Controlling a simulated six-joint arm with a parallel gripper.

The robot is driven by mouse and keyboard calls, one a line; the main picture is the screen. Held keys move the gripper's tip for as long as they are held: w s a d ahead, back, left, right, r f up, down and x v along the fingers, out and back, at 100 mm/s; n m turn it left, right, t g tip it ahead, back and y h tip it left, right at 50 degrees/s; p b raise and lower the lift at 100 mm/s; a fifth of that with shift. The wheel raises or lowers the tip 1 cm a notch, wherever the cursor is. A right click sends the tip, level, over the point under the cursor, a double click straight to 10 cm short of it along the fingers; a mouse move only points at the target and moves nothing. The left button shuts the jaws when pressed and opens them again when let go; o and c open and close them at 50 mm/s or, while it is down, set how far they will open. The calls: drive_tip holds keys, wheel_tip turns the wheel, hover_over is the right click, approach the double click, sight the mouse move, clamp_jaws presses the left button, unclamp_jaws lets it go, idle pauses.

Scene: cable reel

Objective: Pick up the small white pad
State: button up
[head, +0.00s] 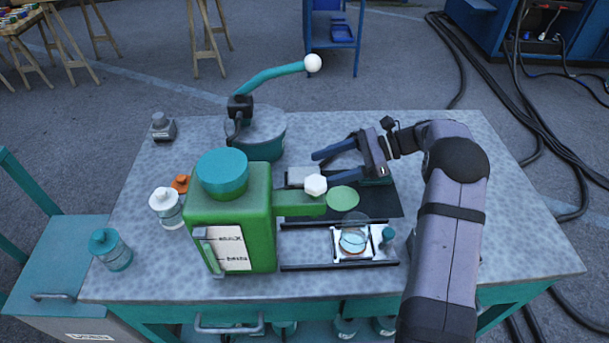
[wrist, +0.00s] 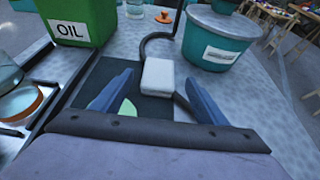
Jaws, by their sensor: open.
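The small white pad (wrist: 158,75) is a pale block with rounded edges on a dark mat (wrist: 150,108). In the head view the pad (head: 299,174) is partly hidden behind a white faceted knob. My gripper (head: 320,166) is open and empty, reaching left over the mat from the right. In the wrist view the open fingers of my gripper (wrist: 160,80) stand either side of the pad's line, with the pad between and slightly beyond the tips. I cannot tell the exact height of the fingers above the mat.
A green oil can (head: 232,230) with a teal cap stands left of the mat. A teal bucket (head: 262,135) with a curved arm stands behind it. A light green disc (head: 343,198) and a glass dish (head: 353,240) are in front. The table's right side is mostly clear.

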drive_tip(key=shift+p+x, duration=0.3)
drive_tip(key=shift+x, duration=1.6)
drive_tip(key=c, duration=1.2)
drive_tip(key=shift+o, duration=0.2)
wheel_tip(320, 180, up, 10)
wheel_tip(320, 180, up, 10)
drive_tip(key=p, duration=1)
hover_over(309, 173)
drive_tip(key=shift+d+r, duration=0.15)
drive_tip(key=shift+d, duration=0.2)
